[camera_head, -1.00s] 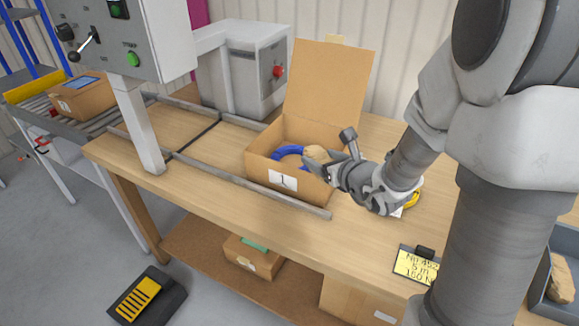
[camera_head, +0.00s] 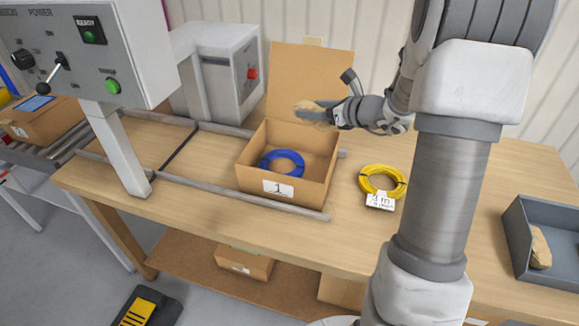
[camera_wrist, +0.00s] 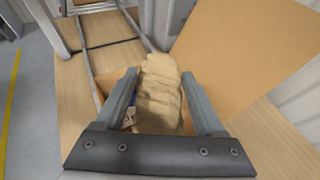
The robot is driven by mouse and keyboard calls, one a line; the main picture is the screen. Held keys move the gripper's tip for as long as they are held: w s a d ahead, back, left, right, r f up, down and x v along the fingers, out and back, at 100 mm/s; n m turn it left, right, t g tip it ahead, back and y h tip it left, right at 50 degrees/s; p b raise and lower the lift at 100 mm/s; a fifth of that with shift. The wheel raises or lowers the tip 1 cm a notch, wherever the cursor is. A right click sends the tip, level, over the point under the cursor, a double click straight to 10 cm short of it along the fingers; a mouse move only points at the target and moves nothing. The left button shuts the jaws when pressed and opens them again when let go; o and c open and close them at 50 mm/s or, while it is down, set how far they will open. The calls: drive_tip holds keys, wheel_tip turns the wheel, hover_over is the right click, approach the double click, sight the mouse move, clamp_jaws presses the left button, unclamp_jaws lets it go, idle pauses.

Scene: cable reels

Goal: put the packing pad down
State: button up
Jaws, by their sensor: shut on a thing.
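The packing pad (camera_head: 312,111) is a crumpled tan bundle. My gripper (camera_head: 328,113) is shut on it and holds it above the open box, in front of the raised lid. In the wrist view the pad (camera_wrist: 159,95) sits between the two fingers of my gripper (camera_wrist: 160,95). The open cardboard box (camera_head: 312,192) stands on the workbench, with a label reading 1 on its front. A blue cable coil (camera_head: 283,155) lies inside it. In the wrist view the pad hides most of the box's inside.
A yellow cable coil (camera_head: 383,182) with a tag lies right of the box. A grey tray (camera_head: 514,240) with another tan pad (camera_head: 540,247) is at the far right. A control panel (camera_head: 70,50) overhangs the left, near metal rails (camera_head: 240,194).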

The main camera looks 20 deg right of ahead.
drive_tip(key=s+d+r+n+y+p, duration=0.1)
drive_tip(key=s+d+r+p, duration=0.15)
drive_tip(key=d, duration=0.85)
drive_tip(key=w+a+f+p, duration=0.1)
drive_tip(key=w+a+f, duration=0.4)
drive_tip(key=a+f, duration=0.5)
wheel_tip(320, 180, down, 2)
drive_tip(key=shift+w+a+g+p, duration=0.15)
drive_tip(key=shift+w+g+p, duration=0.15)
drive_tip(key=shift+g+p, duration=0.1)
drive_tip(key=shift+f+b, duration=0.4)
drive_tip(key=shift+b, duration=0.1)
drive_tip(key=shift+f+b, duration=0.25)
drive_tip(key=shift+b, duration=0.1)
drive_tip(key=o, duration=1.3)
